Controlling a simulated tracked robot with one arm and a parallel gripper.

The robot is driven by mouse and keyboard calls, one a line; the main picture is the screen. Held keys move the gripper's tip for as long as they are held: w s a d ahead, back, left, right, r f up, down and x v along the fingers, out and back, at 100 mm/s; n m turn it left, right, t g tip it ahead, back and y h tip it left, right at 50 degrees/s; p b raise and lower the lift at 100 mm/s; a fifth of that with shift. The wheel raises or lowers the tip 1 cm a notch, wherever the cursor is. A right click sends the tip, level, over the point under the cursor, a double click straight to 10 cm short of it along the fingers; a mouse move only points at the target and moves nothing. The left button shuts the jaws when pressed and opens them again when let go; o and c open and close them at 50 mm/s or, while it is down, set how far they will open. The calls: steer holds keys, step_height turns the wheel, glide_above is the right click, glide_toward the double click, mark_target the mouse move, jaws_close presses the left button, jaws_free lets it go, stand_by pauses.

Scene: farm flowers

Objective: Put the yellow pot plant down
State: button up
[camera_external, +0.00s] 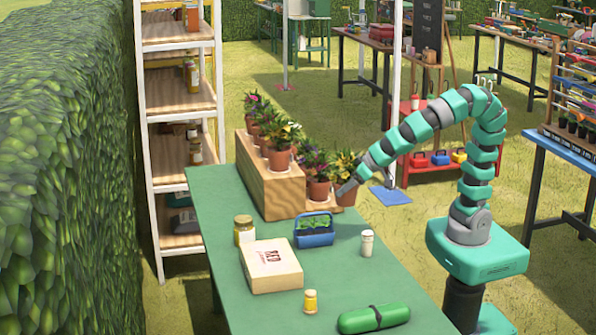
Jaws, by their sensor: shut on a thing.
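A potted plant with yellow flowers (347,163) is at the right end of the lower step of the wooden stand (265,187). My gripper (344,189) is at its terracotta pot and shut on it, reaching in from the right. The gripper tip hides part of the pot. The plant looks upright. I cannot tell whether the pot's base touches the step. A purple-flowered pot plant (318,187) stands just to its left. Another plant with yellowish flowers (279,150) stands on the upper step.
Shelves (180,90) stand behind the table's left side.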

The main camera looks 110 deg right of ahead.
steer(key=s+a+n+t+y, duration=0.1)
steer(key=s+a+n+y, duration=0.2)
steer(key=a, duration=0.6)
steer(key=s+a+n+y, duration=0.25)
steer(key=s+a, duration=0.35)
steer(key=a, duration=0.3)
step_height(320, 180, down, 8)
steer(key=f+h, duration=0.1)
steer(key=shift+n, duration=0.25)
steer(key=shift+w+a+f, duration=0.75)
steer(key=shift+w+a, duration=0.15)
steer(key=shift+w, duration=1.65)
steer(key=shift+w+a+f, duration=0.8)
steer(key=shift+w+a, duration=0.1)
steer(key=shift+w, duration=1.7)
steer(key=shift+w+a+f, duration=0.75)
steer(key=shift+w+a, duration=0.15)
steer(key=shift+w, duration=1.65)
steer(key=shift+f+b, duration=0.1)
steer(key=shift+b, duration=0.2)
steer(key=o, duration=1.4)
